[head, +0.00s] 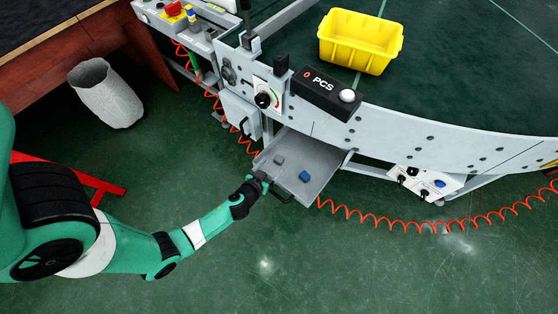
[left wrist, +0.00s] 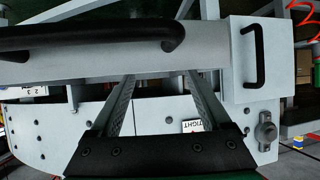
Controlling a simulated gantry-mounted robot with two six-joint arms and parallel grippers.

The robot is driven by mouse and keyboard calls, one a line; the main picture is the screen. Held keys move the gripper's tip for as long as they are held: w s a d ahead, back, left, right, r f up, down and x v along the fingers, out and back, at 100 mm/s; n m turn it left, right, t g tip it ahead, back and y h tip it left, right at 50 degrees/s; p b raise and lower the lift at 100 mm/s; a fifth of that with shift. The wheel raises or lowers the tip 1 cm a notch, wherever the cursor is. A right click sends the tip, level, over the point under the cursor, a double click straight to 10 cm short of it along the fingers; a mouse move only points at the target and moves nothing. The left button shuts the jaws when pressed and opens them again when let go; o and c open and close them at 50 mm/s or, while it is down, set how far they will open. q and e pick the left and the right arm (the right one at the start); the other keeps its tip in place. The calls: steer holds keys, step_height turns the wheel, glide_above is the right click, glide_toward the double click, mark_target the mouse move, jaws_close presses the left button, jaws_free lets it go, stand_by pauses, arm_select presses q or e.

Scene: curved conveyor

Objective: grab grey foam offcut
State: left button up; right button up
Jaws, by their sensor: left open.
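A small dark grey block (head: 278,160), which looks like the grey foam offcut, lies in the pulled-out grey drawer (head: 325,160) under the conveyor. A small blue block (head: 304,176) lies nearer the drawer's front right. My left gripper (head: 268,179) is at the drawer's front edge, just left of its black handle (head: 283,195). In the left wrist view the gripper (left wrist: 160,78) has its two fingers spread with nothing held between them. A black handle bar (left wrist: 85,38) crosses above the fingertips there; contact cannot be told. The blocks are not visible in that view. My right gripper is out of view.
The conveyor's curved grey side (head: 420,140) stands behind the drawer. A yellow bin (head: 360,40) sits on the dark belt. A counter box (head: 325,92) reads 0 PCS. A coiled red cable (head: 400,222) hangs at right. The green floor in front is clear.

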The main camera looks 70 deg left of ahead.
mark_target(278, 160)
arm_select(q)
steer(key=b+x, duration=0.1)
steer(key=x, duration=0.4)
steer(key=shift+w+a+b, duration=0.2)
steer(key=shift+w+b, duration=0.15)
steer(key=shift+b, duration=0.05)
steer(key=shift+s+d, duration=0.1)
steer(key=shift+s, duration=0.05)
steer(key=shift+c, duration=0.2)
jaws_close()
steer(key=shift+r, duration=0.1)
step_height(278, 160, up, 4)
steer(key=p, duration=0.4)
steer(key=shift+s+d+r, duration=0.15)
steer(key=shift+s+r, duration=0.05)
steer(key=p+v, duration=0.4)
steer(key=v, duration=1.2)
steer(key=shift+a+r, duration=0.2)
steer(key=shift+r, duration=0.05)
